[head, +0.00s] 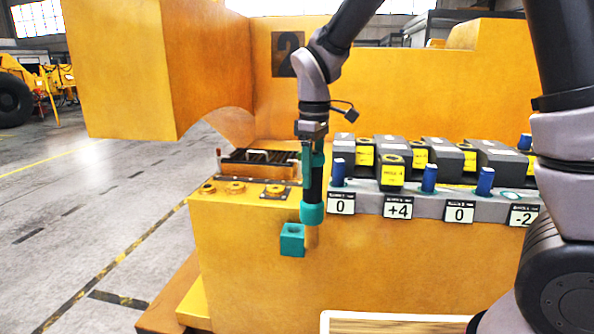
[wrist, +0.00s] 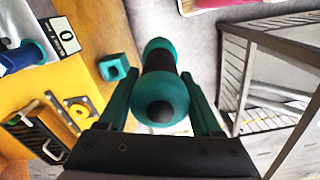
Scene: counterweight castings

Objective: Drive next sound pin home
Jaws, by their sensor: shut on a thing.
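My gripper (head: 312,160) is shut on a black-handled tool with teal ends (head: 312,192), likely a hammer or driver. The tool hangs upright in front of the yellow casting's front face, and in the wrist view (wrist: 160,90) it sits between the teal fingers. Blue pins stand on the grey ledge to the right: one by the left "0" label (head: 339,172), one right of "+4" (head: 429,178), one near the second "0" (head: 485,180), and one further back (head: 524,142). The wrist view shows one blue pin (wrist: 22,57). I cannot tell how deep the pins sit.
A teal square-holed block (head: 292,240) is on the casting's front face, just below and left of the tool. Dark weights with yellow labels (head: 393,172) line the ledge. A slotted rack (head: 258,163) and brass bushings (head: 236,187) lie left. A wood-topped tray (head: 395,326) is at the bottom.

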